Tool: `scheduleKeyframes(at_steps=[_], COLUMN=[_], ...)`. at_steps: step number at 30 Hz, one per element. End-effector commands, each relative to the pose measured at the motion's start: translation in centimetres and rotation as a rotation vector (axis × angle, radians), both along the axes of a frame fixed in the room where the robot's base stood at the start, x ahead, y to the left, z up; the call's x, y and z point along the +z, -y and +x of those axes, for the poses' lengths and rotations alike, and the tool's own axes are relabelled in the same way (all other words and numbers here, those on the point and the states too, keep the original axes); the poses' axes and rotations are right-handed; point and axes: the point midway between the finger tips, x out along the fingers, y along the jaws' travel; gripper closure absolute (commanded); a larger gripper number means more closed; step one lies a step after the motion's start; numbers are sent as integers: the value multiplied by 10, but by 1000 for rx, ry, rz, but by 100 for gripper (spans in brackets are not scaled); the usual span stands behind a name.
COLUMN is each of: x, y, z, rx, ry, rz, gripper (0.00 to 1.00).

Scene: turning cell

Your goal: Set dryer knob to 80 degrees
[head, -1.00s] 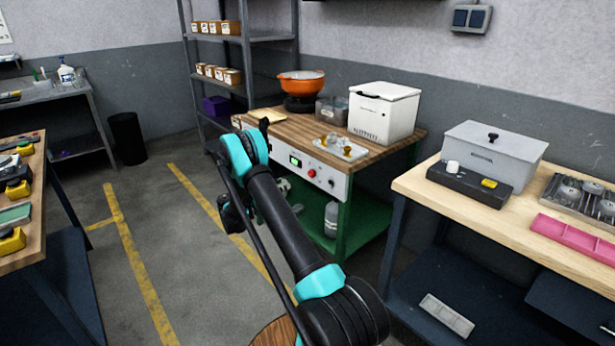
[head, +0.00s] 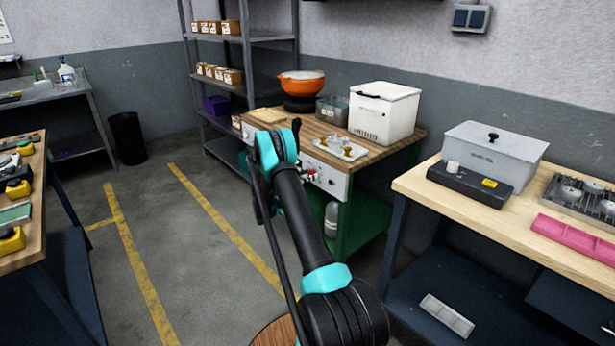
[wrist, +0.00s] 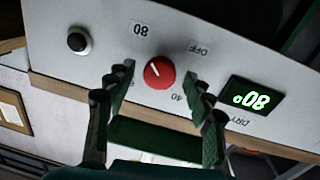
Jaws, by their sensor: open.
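The dryer's red knob (wrist: 159,72) sits on the white panel (wrist: 180,25) in the wrist view, which shows the panel upside down. Its small white mark points up and left, towards the 80 label (wrist: 141,29). OFF and 40 labels also ring it; another label is partly hidden by a finger. The green display (wrist: 252,98) appears to read 80°. My gripper (wrist: 162,80) is open, its fingertips on either side of the knob, apparently clear of it. In the head view the red knob (head: 312,175) shows just right of my arm.
A black round button (wrist: 78,41) is beside the knob on the panel. On the wooden bench top stand a white box (head: 384,112), an orange pot (head: 301,85) and a small tray of fittings (head: 341,148). A gas bottle (head: 331,219) stands on the green shelf below.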

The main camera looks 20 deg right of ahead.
Motion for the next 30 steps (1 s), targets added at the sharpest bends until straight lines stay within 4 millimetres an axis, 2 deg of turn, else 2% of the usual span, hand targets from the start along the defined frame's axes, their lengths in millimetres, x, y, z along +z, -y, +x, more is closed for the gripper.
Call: scheduleKeyframes(at_steps=[6, 18, 30], x=[0, 0, 0], y=[0, 0, 0], z=[0, 0, 0], rx=[0, 0, 0], ry=[0, 0, 105], rz=[0, 0, 38], gripper=[47, 97, 97])
